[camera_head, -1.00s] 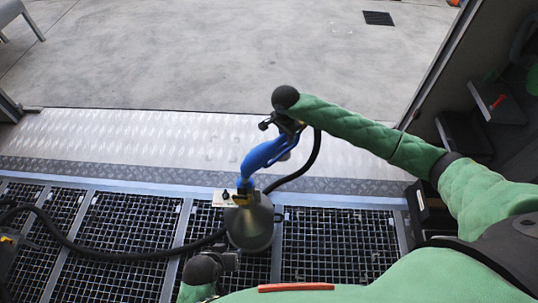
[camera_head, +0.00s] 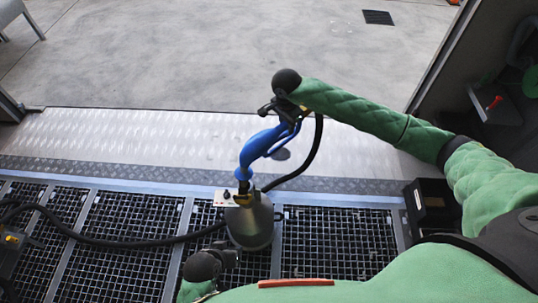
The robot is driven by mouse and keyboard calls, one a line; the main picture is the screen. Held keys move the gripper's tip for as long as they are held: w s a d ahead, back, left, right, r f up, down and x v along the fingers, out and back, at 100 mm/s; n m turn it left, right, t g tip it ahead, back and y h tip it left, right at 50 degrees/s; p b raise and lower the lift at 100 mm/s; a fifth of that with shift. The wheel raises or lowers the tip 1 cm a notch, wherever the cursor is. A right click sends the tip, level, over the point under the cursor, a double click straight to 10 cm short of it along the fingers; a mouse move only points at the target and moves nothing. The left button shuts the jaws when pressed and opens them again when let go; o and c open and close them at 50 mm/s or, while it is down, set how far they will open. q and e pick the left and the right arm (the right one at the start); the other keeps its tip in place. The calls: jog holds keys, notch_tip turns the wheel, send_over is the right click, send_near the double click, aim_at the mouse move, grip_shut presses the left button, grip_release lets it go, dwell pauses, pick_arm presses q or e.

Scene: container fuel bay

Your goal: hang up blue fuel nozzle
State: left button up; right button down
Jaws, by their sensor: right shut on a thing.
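The blue fuel nozzle (camera_head: 257,150) hangs from my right gripper (camera_head: 283,110), which is shut on its upper end. The nozzle tilts down to the left, and its lower end is at the top of a metal funnel-shaped can (camera_head: 250,222). I cannot tell whether the spout is inside it or just in front of it. A black hose (camera_head: 302,165) runs from the nozzle's upper end down behind the can. My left gripper (camera_head: 228,258) is low beside the can, partly hidden; its fingers are too small to judge.
The floor is black metal grating (camera_head: 337,245) with a tread-plate sill (camera_head: 120,135) beyond it. The hose continues left across the grating. A dark box (camera_head: 432,205) stands at the right. Dark shelving with a red-handled item (camera_head: 494,102) is at the far right.

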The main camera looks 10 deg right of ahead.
jog(key=shift+r+p, duration=0.5)
jog(key=shift+r, duration=1.3)
pick_arm(q)
jog(key=shift+r, duration=0.55)
